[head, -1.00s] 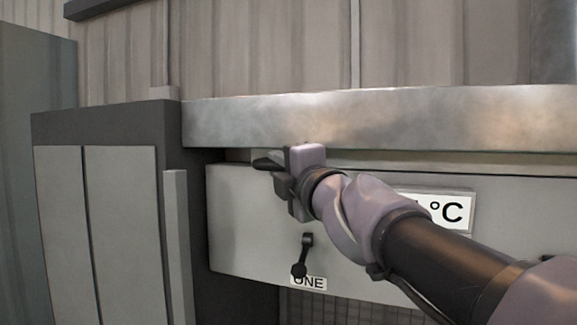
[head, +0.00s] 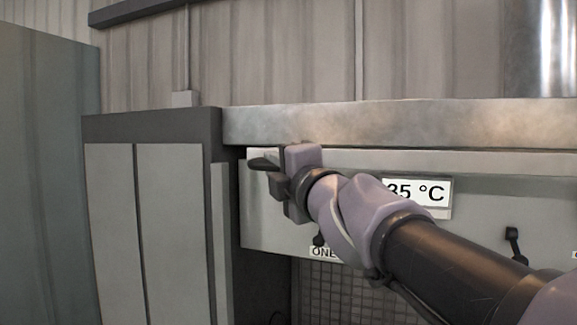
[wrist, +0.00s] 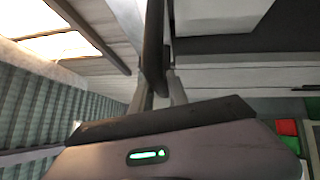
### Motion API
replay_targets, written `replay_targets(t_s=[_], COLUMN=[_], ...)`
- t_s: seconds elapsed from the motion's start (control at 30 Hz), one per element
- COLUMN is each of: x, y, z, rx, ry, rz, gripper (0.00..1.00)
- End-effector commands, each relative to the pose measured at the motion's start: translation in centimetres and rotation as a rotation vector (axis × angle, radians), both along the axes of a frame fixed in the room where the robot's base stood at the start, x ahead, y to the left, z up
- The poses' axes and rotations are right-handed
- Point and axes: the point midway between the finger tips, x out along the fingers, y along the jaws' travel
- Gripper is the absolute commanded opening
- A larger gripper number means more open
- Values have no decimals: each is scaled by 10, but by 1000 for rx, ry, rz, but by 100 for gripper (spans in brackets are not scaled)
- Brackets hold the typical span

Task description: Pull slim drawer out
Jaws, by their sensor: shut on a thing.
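My gripper (head: 268,172) is at the upper left of the grey front panel (head: 275,215), just below the metal top. In the wrist view, its two fingers (wrist: 160,92) are shut on a long dark handle (wrist: 152,50). A dark end sticks out to the left of the gripper in the head view. A pale slim strip (head: 500,164) runs under the metal top; whether it is the slim drawer's front, I cannot tell. My wrist and arm hide part of the panel, and how far the drawer is out is unclear.
A metal top (head: 420,122) overhangs the panel. A grey cabinet (head: 180,235) stands at the left. The panel carries a "35 °C" display (head: 420,192) and a black knob (head: 513,245). A mesh (head: 330,290) lies below.

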Motion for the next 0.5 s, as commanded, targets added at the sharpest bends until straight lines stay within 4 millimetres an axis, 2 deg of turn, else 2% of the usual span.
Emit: replay_targets(t_s=[0.1, 0.2, 0.5], x=[-18, -26, -29], y=[7, 10, 11], z=[6, 7, 7], rx=[2, 2, 1], ry=[-17, -16, -14], rz=[8, 8, 5], gripper=[0, 0, 0])
